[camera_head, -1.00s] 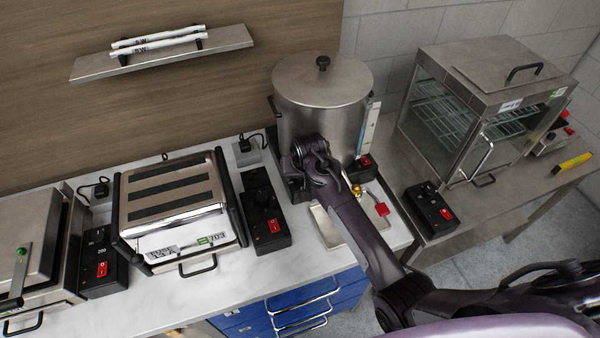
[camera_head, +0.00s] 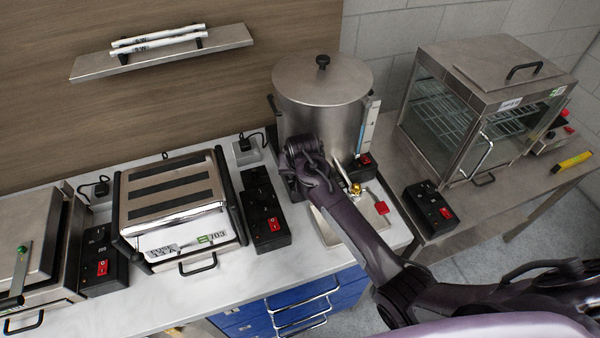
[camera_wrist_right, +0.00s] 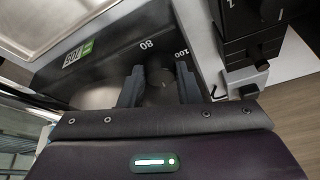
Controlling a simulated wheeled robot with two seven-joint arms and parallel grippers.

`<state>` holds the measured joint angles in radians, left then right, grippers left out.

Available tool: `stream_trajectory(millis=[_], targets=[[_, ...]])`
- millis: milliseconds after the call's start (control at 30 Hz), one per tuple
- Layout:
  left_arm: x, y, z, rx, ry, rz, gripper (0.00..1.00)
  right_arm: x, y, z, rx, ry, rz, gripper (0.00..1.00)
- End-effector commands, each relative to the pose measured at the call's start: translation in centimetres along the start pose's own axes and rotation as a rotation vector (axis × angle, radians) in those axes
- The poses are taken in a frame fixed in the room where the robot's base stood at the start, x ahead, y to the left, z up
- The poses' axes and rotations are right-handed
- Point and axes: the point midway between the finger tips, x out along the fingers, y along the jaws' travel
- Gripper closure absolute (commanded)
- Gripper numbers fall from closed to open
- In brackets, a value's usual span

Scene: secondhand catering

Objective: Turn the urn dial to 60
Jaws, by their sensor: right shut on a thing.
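The steel urn (camera_head: 322,95) with a black-knobbed lid stands at the back of the counter. My right gripper (camera_wrist_right: 160,88) is at the lower front of the urn, and my wrist hides that part in the head view. In the right wrist view its two dark fingers are on either side of the dark urn dial (camera_wrist_right: 159,84), shut on it. The marks 80 and 100 show on the panel beyond the fingers. The dial's pointer is too dark to read. My left gripper is not in view.
A brass tap (camera_head: 356,188) with a red handle is just right of my arm, over a drip tray (camera_head: 327,228). A black control box (camera_head: 266,215) and a grill (camera_head: 172,207) stand to the left. A glass cabinet (camera_head: 440,110) stands at the right.

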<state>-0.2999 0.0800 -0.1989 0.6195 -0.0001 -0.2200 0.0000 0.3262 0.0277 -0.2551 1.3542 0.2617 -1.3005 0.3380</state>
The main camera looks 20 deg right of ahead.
Motion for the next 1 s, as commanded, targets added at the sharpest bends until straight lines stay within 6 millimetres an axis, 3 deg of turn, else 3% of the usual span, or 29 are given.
stream_trajectory(millis=[1000], targets=[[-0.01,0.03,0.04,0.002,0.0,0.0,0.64,-0.02,-0.77,-0.32,0.851,0.049,0.351,0.93]])
